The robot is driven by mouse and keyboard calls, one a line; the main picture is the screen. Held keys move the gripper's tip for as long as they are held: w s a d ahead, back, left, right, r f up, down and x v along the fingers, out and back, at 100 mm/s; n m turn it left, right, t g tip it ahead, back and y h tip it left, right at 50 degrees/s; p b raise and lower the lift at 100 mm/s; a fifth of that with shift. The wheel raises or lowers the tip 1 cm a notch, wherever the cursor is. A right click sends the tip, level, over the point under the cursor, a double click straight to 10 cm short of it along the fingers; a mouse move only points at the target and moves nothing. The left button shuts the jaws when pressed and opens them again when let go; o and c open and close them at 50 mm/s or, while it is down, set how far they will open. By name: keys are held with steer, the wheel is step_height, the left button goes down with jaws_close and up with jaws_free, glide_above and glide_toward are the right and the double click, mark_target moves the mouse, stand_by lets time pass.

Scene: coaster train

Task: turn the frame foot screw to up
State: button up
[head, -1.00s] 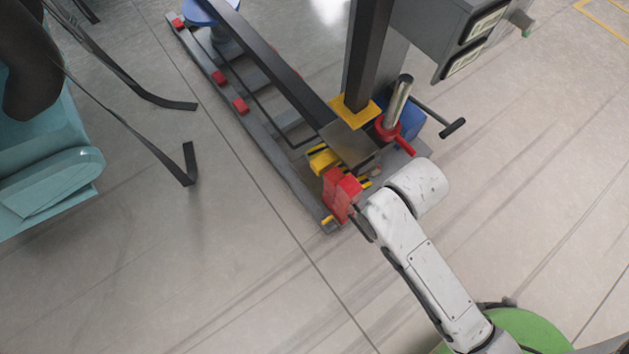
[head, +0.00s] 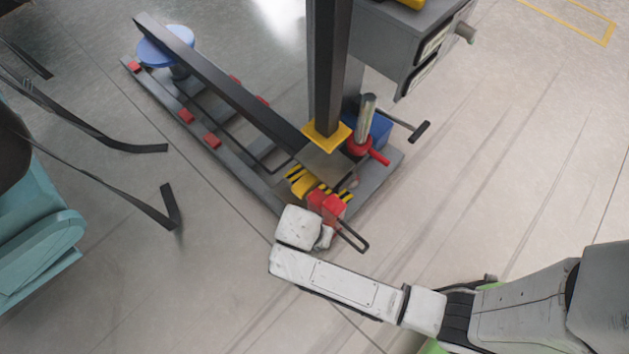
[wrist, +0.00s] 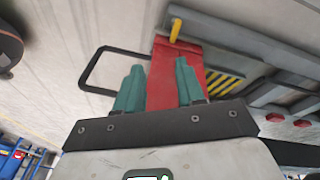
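A red block (head: 328,204) sits at the near end of the grey frame, with a black loop handle (head: 352,236) beside it. In the wrist view the red block (wrist: 172,72) lies ahead of and between the teal fingers of my gripper (wrist: 159,84), with a yellow peg (wrist: 175,29) on it. The fingers are apart; contact is not clear. The loop handle (wrist: 97,64) is left of the fingers. In the head view my wrist mostly hides the gripper. A silver post (head: 367,106) with a red collar and lever (head: 372,153) stands further back. I cannot tell which part is the foot screw.
A dark upright post (head: 328,70) and long dark beam (head: 220,88) rise from the frame. A grey cabinet (head: 405,40) is behind. A teal seat (head: 40,240) with black straps stands left. The floor right of the frame is clear.

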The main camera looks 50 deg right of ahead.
steer(key=f+m+b, duration=0.1)
steer(key=f, duration=0.3)
steer(key=w+d+f+m+h+b, duration=0.1)
steer(key=f+m+b, duration=0.1)
steer(key=f, duration=0.2)
steer(key=w+f+m+b, duration=0.1)
steer(key=f+m, duration=0.1)
steer(key=f, duration=0.2)
steer(key=shift+d+f+h, duration=0.15)
steer(key=shift+f+h, duration=0.15)
steer(key=shift+f, duration=0.1)
jaws_close()
